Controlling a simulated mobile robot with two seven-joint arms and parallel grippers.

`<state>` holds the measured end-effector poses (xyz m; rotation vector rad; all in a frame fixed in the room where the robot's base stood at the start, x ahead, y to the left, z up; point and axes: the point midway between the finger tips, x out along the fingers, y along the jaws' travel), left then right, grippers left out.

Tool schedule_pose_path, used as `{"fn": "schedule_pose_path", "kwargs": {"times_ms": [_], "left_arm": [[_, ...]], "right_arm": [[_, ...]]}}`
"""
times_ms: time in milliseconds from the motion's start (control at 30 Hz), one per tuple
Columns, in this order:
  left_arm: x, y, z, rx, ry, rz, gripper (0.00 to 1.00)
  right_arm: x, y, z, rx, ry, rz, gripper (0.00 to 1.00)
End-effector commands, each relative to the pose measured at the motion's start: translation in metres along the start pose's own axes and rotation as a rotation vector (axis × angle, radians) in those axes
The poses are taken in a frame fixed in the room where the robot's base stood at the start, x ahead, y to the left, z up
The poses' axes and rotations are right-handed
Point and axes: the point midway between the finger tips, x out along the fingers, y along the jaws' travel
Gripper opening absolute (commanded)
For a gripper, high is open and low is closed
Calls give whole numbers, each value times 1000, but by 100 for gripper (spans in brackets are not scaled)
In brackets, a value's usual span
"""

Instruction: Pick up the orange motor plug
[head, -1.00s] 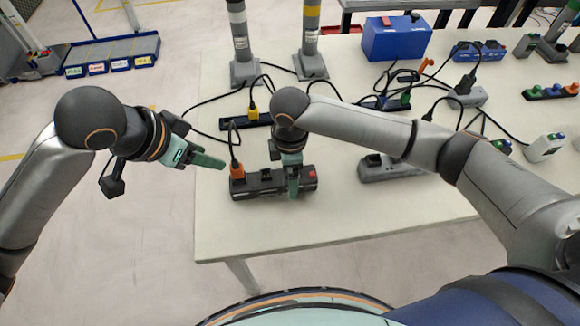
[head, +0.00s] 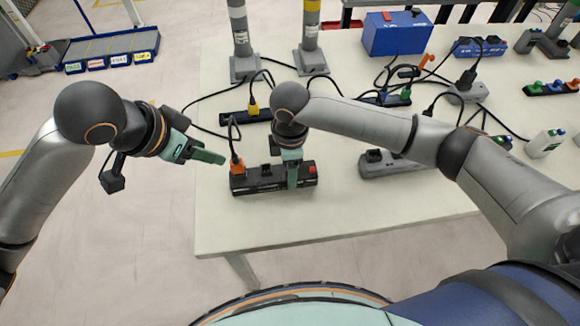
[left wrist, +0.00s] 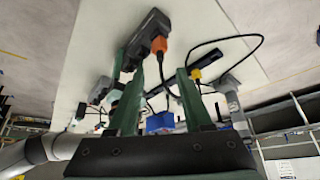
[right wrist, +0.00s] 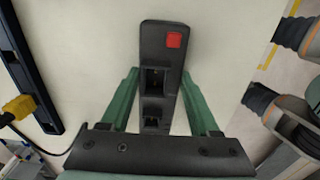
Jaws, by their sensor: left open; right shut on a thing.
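The orange motor plug (head: 237,168) sits at the left end of a black power strip (head: 262,184) near the table's front left, with a black cord rising from it. It also shows in the left wrist view (left wrist: 159,45), beyond the fingers. My left gripper (head: 213,157) is open and empty, just left of the plug and apart from it. My right gripper (head: 292,178) is shut across the strip's right part, near its red switch (right wrist: 174,40). In the right wrist view the fingers (right wrist: 155,100) lie on both sides of the strip; the plug is out of that view.
A yellow plug (head: 253,108) sits in another black strip behind. Two grey posts (head: 311,62) stand at the back. A grey strip (head: 385,165) lies to the right, partly behind my right arm. Black cords cross the table. The front table top (head: 300,225) is clear.

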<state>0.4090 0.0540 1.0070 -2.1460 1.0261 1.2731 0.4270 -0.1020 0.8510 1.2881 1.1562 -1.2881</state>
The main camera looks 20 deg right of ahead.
Motion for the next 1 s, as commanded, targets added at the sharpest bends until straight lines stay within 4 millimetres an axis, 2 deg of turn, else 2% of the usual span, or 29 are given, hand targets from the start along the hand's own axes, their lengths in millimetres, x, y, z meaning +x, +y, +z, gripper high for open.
{"fn": "schedule_pose_path", "kwargs": {"times_ms": [233,367,567,1000], "left_arm": [[0,0,0,15,0,0,49],[-2,1,-3,118,-1,-2,49],[-5,4,-9,473,-10,-1,49],[-14,10,-21,1385,-46,14,49]], "right_arm": [[0,0,0,0,0,0,0],[0,0,0,0,0,0,0],[0,0,0,0,0,1,0],[0,0,0,0,0,1,0]]}}
